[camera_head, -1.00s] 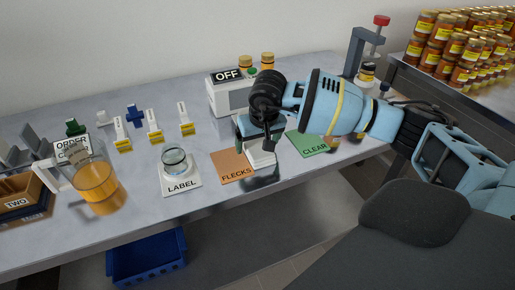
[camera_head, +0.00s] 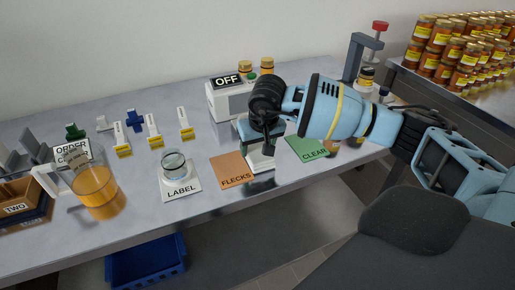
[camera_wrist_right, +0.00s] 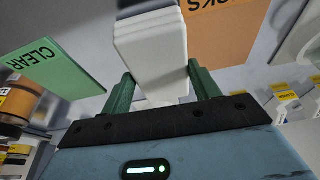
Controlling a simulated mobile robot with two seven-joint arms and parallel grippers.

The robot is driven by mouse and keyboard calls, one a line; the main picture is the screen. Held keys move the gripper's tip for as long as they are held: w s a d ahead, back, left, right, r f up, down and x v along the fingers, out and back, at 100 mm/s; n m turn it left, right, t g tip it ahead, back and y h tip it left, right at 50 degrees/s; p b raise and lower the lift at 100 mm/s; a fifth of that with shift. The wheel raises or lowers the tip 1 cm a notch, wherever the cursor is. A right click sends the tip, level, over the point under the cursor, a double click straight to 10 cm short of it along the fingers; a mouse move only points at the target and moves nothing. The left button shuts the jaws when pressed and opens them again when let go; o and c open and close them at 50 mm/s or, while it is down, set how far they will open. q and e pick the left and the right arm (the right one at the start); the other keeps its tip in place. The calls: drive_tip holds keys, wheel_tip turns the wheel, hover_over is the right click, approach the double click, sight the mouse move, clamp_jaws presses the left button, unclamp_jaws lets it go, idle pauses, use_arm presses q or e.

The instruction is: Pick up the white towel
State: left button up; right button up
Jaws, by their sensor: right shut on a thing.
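The white towel (camera_head: 262,161) is a thick folded stack. In the head view it shows below my right gripper (camera_head: 260,140), between the orange FLECKS mat (camera_head: 232,172) and the green CLEAR mat (camera_head: 312,148). In the right wrist view the towel (camera_wrist_right: 152,50) sits between the two green fingers of my right gripper (camera_wrist_right: 163,92), which are shut on it. The towel's far end points away from the palm. Whether it touches the table cannot be told. My left gripper is not in view.
A LABEL card (camera_head: 181,188) with a glass dish (camera_head: 174,163) lies left of the FLECKS mat. A beaker of amber liquid (camera_head: 97,187) stands further left. The OFF box (camera_head: 229,100) is behind my right gripper. A blue crate (camera_head: 146,262) is under the table (camera_head: 215,203).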

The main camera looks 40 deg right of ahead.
sight(256, 146)
wheel_tip(256, 146, up, 3)
drive_tip(key=shift+r, duration=0.1)
drive_tip(key=s+a, duration=0.3)
drive_tip(key=s, duration=0.4)
drive_tip(key=s+a+r+b, duration=0.1)
drive_tip(key=s+a, duration=0.2)
drive_tip(key=s, duration=0.4)
drive_tip(key=shift+s+r, duration=0.25)
drive_tip(key=shift+s, duration=0.15)
drive_tip(key=o, duration=0.4)
drive_tip(key=c, duration=0.3)
drive_tip(key=w+a+f+n+y, duration=0.1)
drive_tip(key=w+a+n, duration=0.2)
drive_tip(key=a, duration=0.4)
drive_tip(key=shift+w+a+f, duration=0.25)
drive_tip(key=shift+w+f, duration=0.05)
drive_tip(key=shift+w, duration=0.2)
